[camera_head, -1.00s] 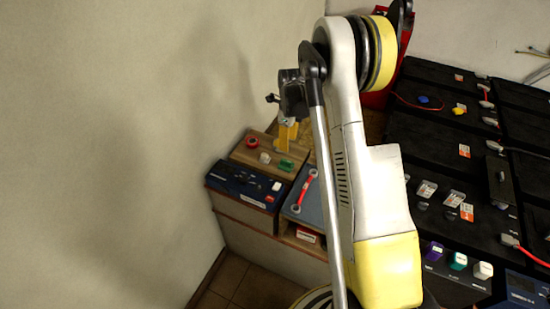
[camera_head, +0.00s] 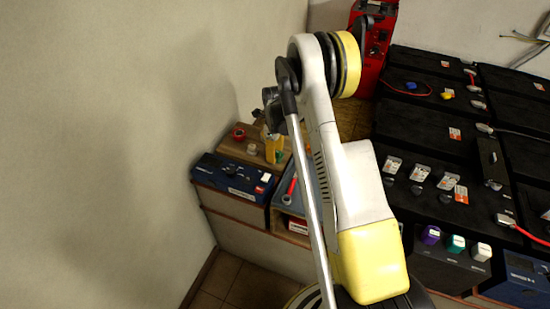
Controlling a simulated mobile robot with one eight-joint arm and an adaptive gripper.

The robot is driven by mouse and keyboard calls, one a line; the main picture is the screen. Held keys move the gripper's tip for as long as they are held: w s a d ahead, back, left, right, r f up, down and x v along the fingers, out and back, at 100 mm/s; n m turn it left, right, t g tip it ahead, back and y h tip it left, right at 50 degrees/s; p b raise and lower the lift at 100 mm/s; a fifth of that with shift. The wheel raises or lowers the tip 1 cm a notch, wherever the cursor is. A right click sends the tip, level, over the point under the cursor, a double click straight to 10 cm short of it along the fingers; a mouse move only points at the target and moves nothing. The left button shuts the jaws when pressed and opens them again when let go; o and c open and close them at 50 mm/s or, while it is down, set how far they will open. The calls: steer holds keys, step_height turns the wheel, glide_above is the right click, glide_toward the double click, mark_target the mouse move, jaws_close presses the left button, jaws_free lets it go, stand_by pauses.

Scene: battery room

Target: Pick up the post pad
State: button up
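My gripper (camera_head: 273,151) reaches down at the far end of the arm, over a wooden-topped surface (camera_head: 232,149). Its yellow fingers are small and partly hidden by the arm, so I cannot tell whether they are open or shut. A small green piece (camera_head: 281,156) shows right at the fingers' lower end; contact is unclear. A red ring-shaped item (camera_head: 238,133) and a small whitish piece (camera_head: 251,149) lie on the same surface, left of the fingers. I cannot tell for sure which of these small pieces is the post pad.
A blue box-like device (camera_head: 232,178) sits in front of the wooden top. A blue-grey battery (camera_head: 282,196) with a red strap stands beside it. Black batteries (camera_head: 425,150) with cables fill the right side. A red unit (camera_head: 377,45) stands behind; a bare wall bounds the left.

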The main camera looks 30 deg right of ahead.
mark_target(278, 151)
steer(key=shift+c, duration=0.5)
jaws_close()
steer(key=shift+r, duration=0.1)
steer(key=shift+r+p, duration=0.35)
steer(key=shift+r, duration=0.2)
steer(key=r, duration=0.1)
steer(key=r+p, duration=0.2)
steer(key=r, duration=0.1)
steer(key=shift+s+d, duration=0.3)
steer(key=shift+d, duration=0.1)
steer(key=s+d+r+p, duration=0.3)
steer(key=s+d+r, duration=0.2)
steer(key=d, duration=0.3)
steer(key=shift+s+d+r+p, duration=0.3)
steer(key=shift+s+d+r, duration=0.1)
steer(key=shift+s, duration=0.2)
steer(key=shift+a, duration=0.1)
